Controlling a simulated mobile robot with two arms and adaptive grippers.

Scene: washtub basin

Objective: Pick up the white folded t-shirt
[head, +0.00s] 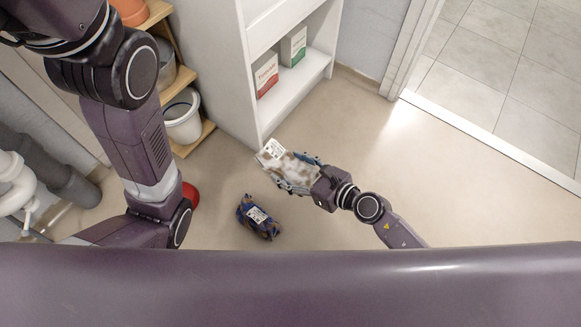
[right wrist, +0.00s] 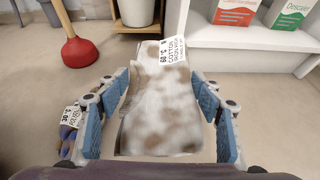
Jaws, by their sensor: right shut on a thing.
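The white folded t-shirt (head: 283,165) has brown stains and a printed white label at its far end. It is between the fingers of my right gripper (head: 299,174), which is shut on it. In the right wrist view the t-shirt (right wrist: 160,100) stretches forward from between the two blue finger pads of the gripper (right wrist: 162,88). Its label points away from the wrist. In the head view my left arm shows at the left, but its gripper is out of view.
A dark blue labelled bundle (head: 259,217) lies on the floor left of the right gripper. A white shelf (head: 300,88) with two boxes stands ahead. A wooden rack (head: 187,80) with a white bucket (head: 182,117) and a red plunger (right wrist: 79,50) are at left. Floor at right is clear.

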